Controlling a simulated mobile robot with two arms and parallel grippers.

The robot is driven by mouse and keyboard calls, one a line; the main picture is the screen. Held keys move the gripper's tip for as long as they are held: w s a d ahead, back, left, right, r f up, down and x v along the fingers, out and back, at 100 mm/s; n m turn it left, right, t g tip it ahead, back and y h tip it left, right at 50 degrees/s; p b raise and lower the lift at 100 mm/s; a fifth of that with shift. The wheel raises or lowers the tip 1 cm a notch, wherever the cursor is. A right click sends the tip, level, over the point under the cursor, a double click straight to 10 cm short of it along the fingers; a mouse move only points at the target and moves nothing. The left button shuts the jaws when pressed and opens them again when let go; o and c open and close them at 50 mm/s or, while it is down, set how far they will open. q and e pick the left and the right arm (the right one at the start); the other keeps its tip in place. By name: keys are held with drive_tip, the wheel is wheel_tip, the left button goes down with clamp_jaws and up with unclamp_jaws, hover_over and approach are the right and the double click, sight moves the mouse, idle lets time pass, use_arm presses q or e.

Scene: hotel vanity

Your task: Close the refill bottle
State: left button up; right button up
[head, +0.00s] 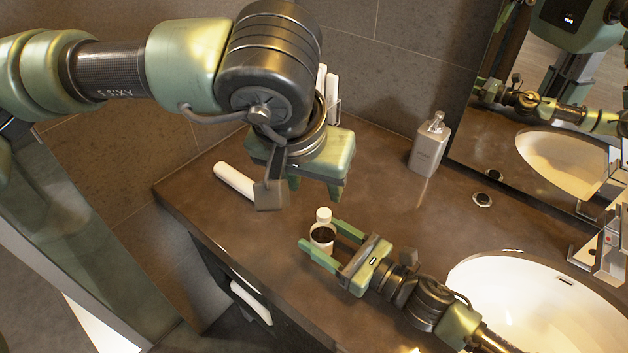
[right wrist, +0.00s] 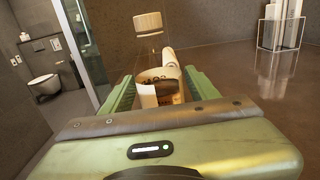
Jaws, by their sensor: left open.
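The refill bottle (head: 322,236), small and pale with a dark band and a white cap-like top (head: 323,215), stands upright on the counter. I cannot tell how firmly the top sits. My right gripper (head: 319,233) has one finger on each side of the bottle; whether both touch it is unclear. The bottle also shows between the green fingers in the right wrist view (right wrist: 163,88). My left gripper (head: 315,188) points down above the bottle, fingers apart, with nothing visible between them.
A white rolled item (head: 236,182) lies on the brown counter (head: 400,215) to the left. A soap dispenser (head: 429,146) stands at the back near the mirror. A white sink (head: 530,300) is at the right.

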sight(333, 244)
idle(0.3)
drive_tip(key=shift+s+d+f, duration=0.1)
drive_tip(key=shift+s+d, duration=0.05)
drive_tip(key=shift+d, duration=0.1)
drive_tip(key=b+v, duration=0.2)
drive_tip(key=v, duration=0.4)
drive_tip(key=shift+s+d, duration=0.4)
drive_tip(key=shift+d, duration=0.05)
